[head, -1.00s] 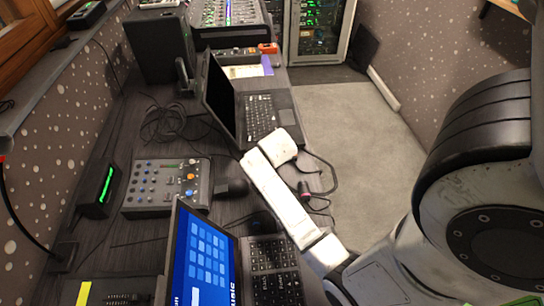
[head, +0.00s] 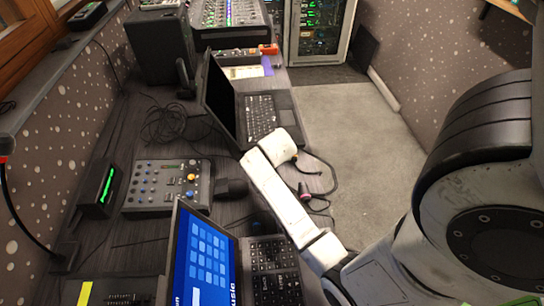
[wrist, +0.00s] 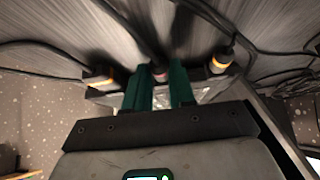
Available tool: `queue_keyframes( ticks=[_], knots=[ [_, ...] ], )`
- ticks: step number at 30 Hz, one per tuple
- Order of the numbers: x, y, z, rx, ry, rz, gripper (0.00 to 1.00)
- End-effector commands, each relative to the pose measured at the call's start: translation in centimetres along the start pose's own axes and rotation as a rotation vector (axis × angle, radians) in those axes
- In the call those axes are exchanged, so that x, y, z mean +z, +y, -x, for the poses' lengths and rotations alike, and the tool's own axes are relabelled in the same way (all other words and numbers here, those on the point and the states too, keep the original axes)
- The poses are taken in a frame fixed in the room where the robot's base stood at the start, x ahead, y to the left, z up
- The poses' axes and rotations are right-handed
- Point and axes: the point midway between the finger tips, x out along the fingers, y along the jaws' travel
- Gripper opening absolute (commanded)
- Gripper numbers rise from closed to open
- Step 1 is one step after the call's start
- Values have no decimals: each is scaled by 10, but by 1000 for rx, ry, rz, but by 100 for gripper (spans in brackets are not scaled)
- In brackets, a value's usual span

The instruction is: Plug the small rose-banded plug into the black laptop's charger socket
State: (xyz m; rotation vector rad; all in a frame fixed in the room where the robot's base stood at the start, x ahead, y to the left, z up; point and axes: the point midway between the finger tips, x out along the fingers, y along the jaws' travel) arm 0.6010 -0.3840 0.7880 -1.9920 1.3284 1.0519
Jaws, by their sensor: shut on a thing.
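In the wrist view my gripper (wrist: 164,74) has its two green fingers close together, with a plug showing a small rose band (wrist: 160,76) between their tips and a dark cable running up from it. In the head view my pale arm covers the gripper. A dark plug with a pink band (head: 304,189) shows there on a looped cable, right of my arm; I cannot tell if it is the same plug. The black laptop (head: 221,95) stands open with a dark screen behind my arm. Its charger socket cannot be made out.
A laptop with a blue screen (head: 203,262) stands in front. A small mixer (head: 166,186) and a black speaker (head: 160,47) stand left. Carpet (head: 365,130) lies open right.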

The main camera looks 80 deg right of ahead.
Motion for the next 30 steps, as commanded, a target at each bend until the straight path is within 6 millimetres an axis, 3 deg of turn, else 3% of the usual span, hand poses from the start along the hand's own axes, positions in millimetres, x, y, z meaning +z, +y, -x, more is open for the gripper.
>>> queue_keyframes(
  ticks=[1, 2, 11, 22, 30],
  knots=[
    [-3, -1, 1, -3, 9, -2, 0],
    [-3, 0, 1, -2, 9, -2, 25],
    [-2, 0, 1, -1, 5, -1, 54],
    [-2, 0, 8, -1, 5, 0, 54],
    [-2, 0, 55, -2, 6, 1, 54]
  ],
)
